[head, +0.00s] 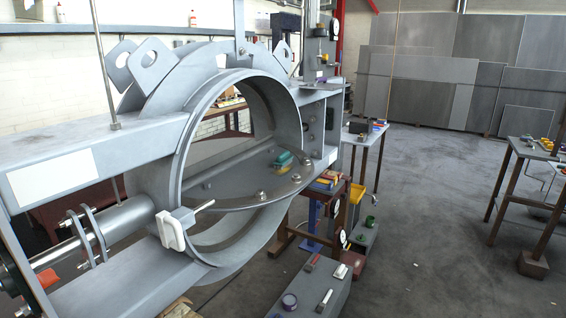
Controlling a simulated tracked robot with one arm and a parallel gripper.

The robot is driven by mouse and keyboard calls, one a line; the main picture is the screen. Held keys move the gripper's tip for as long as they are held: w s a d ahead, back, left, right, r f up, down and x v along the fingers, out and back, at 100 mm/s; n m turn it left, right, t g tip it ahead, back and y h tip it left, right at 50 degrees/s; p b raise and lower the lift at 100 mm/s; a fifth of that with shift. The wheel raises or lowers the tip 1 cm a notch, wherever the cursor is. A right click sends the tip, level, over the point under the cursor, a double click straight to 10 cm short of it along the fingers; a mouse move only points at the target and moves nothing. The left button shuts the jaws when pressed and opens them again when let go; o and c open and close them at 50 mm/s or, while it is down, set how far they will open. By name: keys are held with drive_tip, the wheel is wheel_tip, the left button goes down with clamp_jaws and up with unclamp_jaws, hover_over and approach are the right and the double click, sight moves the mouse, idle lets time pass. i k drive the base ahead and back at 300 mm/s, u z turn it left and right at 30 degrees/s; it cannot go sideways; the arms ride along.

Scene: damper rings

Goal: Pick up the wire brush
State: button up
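I cannot tell for certain which item is the wire brush. Several small tools lie on a grey box top (303,287) at the bottom centre of the head view. One is a slim red-and-grey tool (312,262). One is a pale tool with a dark end (324,300), close to the box's front. One is a short pale block-like item (341,271) at the right. Their small size hides whether any has bristles. My gripper is not visible in this view.
A large grey damper ring (184,165) in a steel frame fills the left, with a white handle-like fitting (172,232) on its front. A brown table (533,150) stands right. Grey floor (430,230) between is clear.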

sight(282, 160)
drive_tip(key=z, duration=0.45)
drive_tip(key=k, duration=0.4)
drive_tip(key=z, duration=0.75)
drive_tip(key=k, duration=0.85)
drive_tip(key=z, duration=0.55)
drive_tip(key=i, duration=1.8)
drive_tip(key=u, duration=0.6)
drive_tip(key=i, duration=1.3)
drive_tip(key=u, duration=0.8)
drive_tip(key=i, duration=1.2)
drive_tip(key=u, duration=1.25)
drive_tip(key=i, duration=1)
drive_tip(key=u, duration=0.7)
